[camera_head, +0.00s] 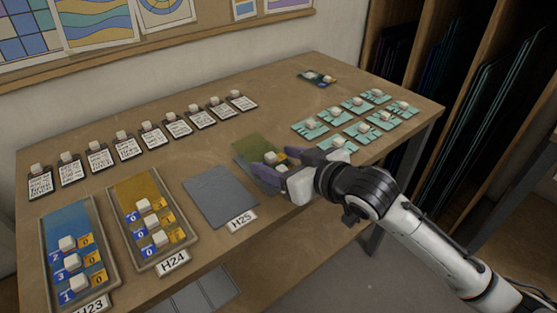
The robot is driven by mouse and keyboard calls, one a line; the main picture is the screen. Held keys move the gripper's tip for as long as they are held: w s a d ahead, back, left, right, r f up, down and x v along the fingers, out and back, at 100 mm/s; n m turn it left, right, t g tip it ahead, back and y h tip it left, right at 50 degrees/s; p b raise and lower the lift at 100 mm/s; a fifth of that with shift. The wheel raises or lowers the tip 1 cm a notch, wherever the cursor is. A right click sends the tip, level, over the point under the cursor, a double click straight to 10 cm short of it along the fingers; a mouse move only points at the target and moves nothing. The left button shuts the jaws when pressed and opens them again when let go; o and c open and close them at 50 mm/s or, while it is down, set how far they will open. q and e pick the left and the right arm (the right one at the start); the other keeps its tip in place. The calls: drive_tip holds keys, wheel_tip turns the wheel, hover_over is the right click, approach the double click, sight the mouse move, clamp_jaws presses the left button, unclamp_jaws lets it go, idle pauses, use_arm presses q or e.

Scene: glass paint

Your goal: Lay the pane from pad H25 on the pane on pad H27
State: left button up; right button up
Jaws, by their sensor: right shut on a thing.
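Pad H25 (220,196) is a bare grey square with its label in front. To its right, an olive-green pane (252,146) with small white knobs lies at my right gripper (277,161). The gripper's dark fingers are closed around a knob area at the pane's near part, so it is shut on a pane. I cannot tell whether the olive colour is one pane or two overlapping, nor whether they touch. The H27 label is hidden by my right gripper and arm. My left gripper is not in view.
A blue pane (66,225) lies on pad H23 and an amber pane (136,190) on pad H24. Several small cards (152,136) with white knobs line the back. Several teal pieces (340,145) and a dark multicoloured piece (318,77) lie to the right. The middle wood is clear.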

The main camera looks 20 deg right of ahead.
drive_tip(key=o, duration=0.7)
drive_tip(key=shift+f, duration=0.2)
drive_tip(key=shift+c, duration=0.2)
drive_tip(key=o, duration=0.4)
drive_tip(key=shift+o, duration=0.2)
drive_tip(key=shift+r, duration=0.15)
drive_tip(key=shift+s+r, duration=0.1)
drive_tip(key=shift+s, duration=0.05)
drive_tip(key=v, duration=1.1)
drive_tip(key=shift+s+d+r, duration=0.2)
drive_tip(key=shift+s, duration=0.1)
